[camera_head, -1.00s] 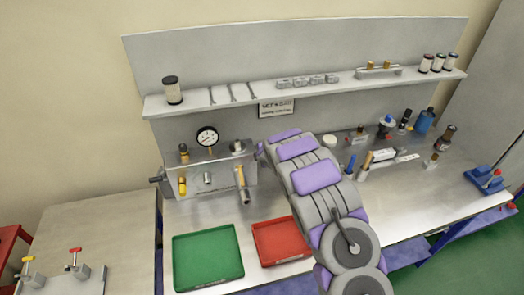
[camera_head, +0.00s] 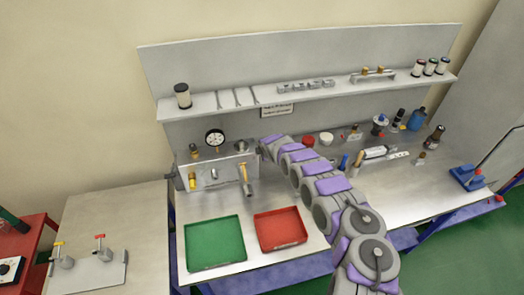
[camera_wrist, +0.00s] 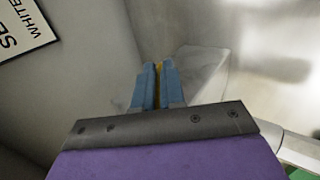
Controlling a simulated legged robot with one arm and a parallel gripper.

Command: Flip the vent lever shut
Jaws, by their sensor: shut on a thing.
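The metal manifold block (camera_head: 220,174) stands on the bench at left, with a round dial gauge (camera_head: 214,138) on top. A yellow-handled lever (camera_head: 244,173) hangs down on its front, towards the right end, and another yellow handle (camera_head: 192,181) hangs at its left end. My gripper's blue fingers (camera_wrist: 157,84) are shut on a thin yellow piece (camera_wrist: 158,76), by the grey block in the wrist view. It looks like a lever handle, but I cannot tell which one. In the head view my arm reaches the block's right end and the fingertips are hidden.
A green tray (camera_head: 215,264) and a red tray (camera_head: 283,250) sit in front of the block. A shelf (camera_head: 310,100) with a sign (camera_head: 278,109) runs above. Bottles and tools stand at the bench's right. A side table (camera_head: 120,225) holds two small valves.

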